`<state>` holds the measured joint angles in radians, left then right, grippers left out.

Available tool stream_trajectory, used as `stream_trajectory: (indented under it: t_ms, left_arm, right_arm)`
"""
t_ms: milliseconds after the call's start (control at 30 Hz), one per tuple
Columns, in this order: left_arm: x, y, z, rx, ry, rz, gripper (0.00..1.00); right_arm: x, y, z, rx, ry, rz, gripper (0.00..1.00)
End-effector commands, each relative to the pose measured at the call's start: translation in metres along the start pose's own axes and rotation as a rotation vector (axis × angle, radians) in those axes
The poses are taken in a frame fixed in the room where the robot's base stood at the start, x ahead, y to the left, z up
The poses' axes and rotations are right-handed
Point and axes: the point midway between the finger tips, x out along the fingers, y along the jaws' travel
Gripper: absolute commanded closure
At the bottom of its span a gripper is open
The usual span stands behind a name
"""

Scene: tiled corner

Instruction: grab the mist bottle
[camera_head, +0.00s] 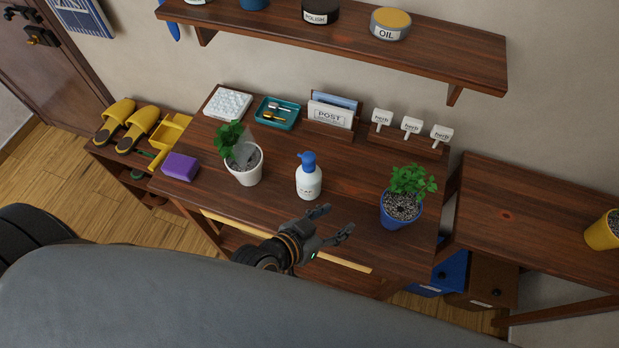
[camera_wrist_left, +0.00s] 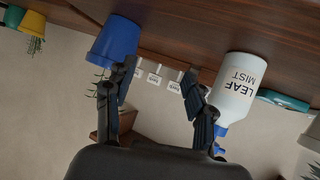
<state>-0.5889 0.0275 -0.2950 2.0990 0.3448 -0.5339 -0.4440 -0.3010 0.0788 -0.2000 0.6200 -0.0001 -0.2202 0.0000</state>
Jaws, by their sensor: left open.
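The mist bottle (camera_head: 308,182) is white with a blue pump top. It stands upright on the wooden table (camera_head: 270,205), between two potted plants. The wrist view shows it upside down, and its label reads LEAF MIST (camera_wrist_left: 236,88). My left gripper (camera_head: 335,221) is open and empty at the table's front side, nearer to me than the bottle and a little to its right. In the wrist view the open fingers (camera_wrist_left: 158,82) have the bottle outside them, and the right-hand finger overlaps the bottle's edge in the picture. My right gripper is not in view.
A white-potted plant (camera_head: 246,168) stands left of the bottle, a blue-potted plant (camera_head: 400,207) right of it. Behind are a teal tray (camera_head: 291,123), a post holder (camera_head: 331,115) and herb labels (camera_head: 411,126). A shelf (camera_head: 440,48) hangs above. A purple block (camera_head: 180,166) lies left.

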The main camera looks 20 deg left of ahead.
Motion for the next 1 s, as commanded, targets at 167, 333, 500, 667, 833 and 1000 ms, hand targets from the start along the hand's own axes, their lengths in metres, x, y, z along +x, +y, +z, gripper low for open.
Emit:
stream_trajectory:
  t_ms: [167,333,500,667,833,1000]
  left_arm:
    - [0.009,0.016,-0.032,-0.023,0.273,-0.084,0.46]
    - [-0.001,0.009,-0.044,-0.062,0.460,-0.278,0.46]
    - [-0.023,-0.006,-0.032,-0.098,0.540,-0.535,0.46]
    - [-0.044,-0.015,-0.013,-0.112,0.538,-0.729,0.46]
    - [-0.053,-0.021,-0.004,-0.114,0.526,-0.817,0.46]
    - [-0.040,-0.041,-0.015,-0.113,0.530,-0.826,0.46]
  right_arm:
    - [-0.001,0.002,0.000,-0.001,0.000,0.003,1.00]
    - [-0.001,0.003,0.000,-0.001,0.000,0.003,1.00]
    - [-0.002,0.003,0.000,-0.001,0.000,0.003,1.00]
    - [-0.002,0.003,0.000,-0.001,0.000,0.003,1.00]
    - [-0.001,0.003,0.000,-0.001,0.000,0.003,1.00]
    - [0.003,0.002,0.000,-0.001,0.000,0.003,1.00]
